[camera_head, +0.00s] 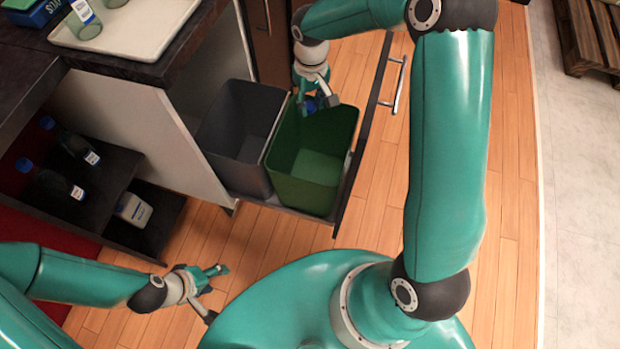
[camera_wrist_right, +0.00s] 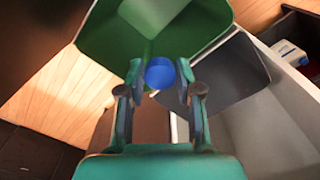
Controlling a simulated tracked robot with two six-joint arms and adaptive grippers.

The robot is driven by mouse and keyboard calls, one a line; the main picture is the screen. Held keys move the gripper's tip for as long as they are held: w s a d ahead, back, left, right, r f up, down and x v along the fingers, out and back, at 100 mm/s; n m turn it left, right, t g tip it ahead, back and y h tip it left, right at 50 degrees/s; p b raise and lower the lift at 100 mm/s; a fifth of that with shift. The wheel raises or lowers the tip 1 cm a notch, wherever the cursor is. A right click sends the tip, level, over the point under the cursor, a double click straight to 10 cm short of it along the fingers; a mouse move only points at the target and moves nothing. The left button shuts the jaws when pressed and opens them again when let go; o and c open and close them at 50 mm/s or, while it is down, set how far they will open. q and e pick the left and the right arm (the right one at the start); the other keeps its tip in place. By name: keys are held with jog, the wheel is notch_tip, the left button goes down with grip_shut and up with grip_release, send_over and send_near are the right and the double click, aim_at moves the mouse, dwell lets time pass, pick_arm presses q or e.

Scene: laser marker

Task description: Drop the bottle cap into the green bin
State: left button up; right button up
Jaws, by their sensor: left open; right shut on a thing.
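The blue bottle cap (camera_wrist_right: 160,73) is between the fingertips of my right gripper (camera_wrist_right: 160,82) in the right wrist view. In the head view my right gripper (camera_head: 318,104) hangs over the far part of the green bin (camera_head: 312,150), with the blue cap partly hidden by the fingers. The green bin looks empty and its opening lies beneath the cap in the right wrist view (camera_wrist_right: 190,28). My left gripper (camera_head: 210,291) is open and empty, low at the left, away from the bin.
A grey bin (camera_head: 238,140) stands left of the green bin in the same pulled-out drawer, whose front has a metal handle (camera_head: 398,85). A white tray (camera_head: 125,35) with a bottle sits on the counter.

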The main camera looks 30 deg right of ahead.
pick_arm(q)
notch_tip(320, 180, down, 10)
jog(key=b, duration=0.8)
pick_arm(e)
jog(key=d+f, duration=0.3)
jog(key=f, duration=0.8)
jog(key=shift+d, duration=0.3)
pick_arm(q)
jog(key=shift+f, duration=0.1)
pick_arm(e)
jog(key=shift+s+f, duration=0.1)
jog(key=o, duration=0.8)
jog(key=shift+c, duration=0.2)
notch_tip(320, 180, up, 12)
